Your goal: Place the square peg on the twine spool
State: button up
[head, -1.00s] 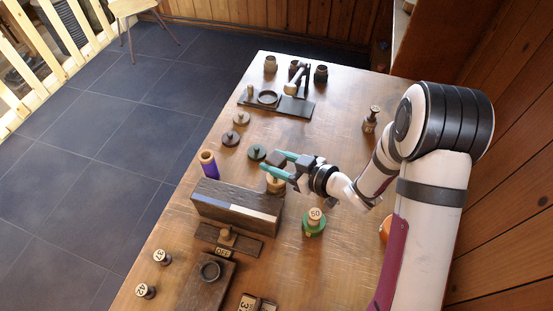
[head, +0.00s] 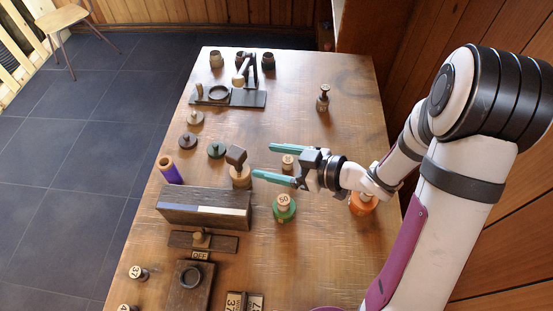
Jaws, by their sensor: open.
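A dark, square-sided block, which looks like the square peg (head: 236,156), stands tilted on top of a tan spool, which looks like the twine spool (head: 241,177). The spool is upright on the table behind the long dark box. My gripper (head: 262,161) is open, its teal fingers pointing left. Its fingertips are just right of the peg and spool, with nothing seen between them. I cannot tell how far the peg is seated in the spool.
A green spool marked 50 (head: 284,208) and an orange spool (head: 362,203) stand nearer. A long dark box (head: 190,207) lies left of them. The table's back right is mostly clear.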

jog(key=w+d+r+m+t+h, duration=0.1)
jog(key=w+d+r+m+h, duration=0.1)
jog(key=d+m+h, duration=0.45)
jog(key=w+d+r+m+t+h, duration=0.15)
jog(key=d+m+h, duration=0.25)
jog(key=d+h, duration=0.5)
jog(key=s+d+r+m+g+y, duration=0.1)
jog(key=s+d+m+g, duration=0.15)
jog(key=s, duration=0.45)
jog(key=s+d+r+m+g, duration=0.1)
jog(key=s+m+g, duration=0.15)
jog(key=s, duration=0.45)
jog(key=s+a+r+m+g+y, duration=0.2)
jog(key=s+a+m+g+y, duration=0.1)
jog(key=s+a, duration=0.5)
jog(key=s, duration=0.3)
jog(key=shift+a+m+y, duration=0.25)
jog(key=shift+m+y, duration=0.1)
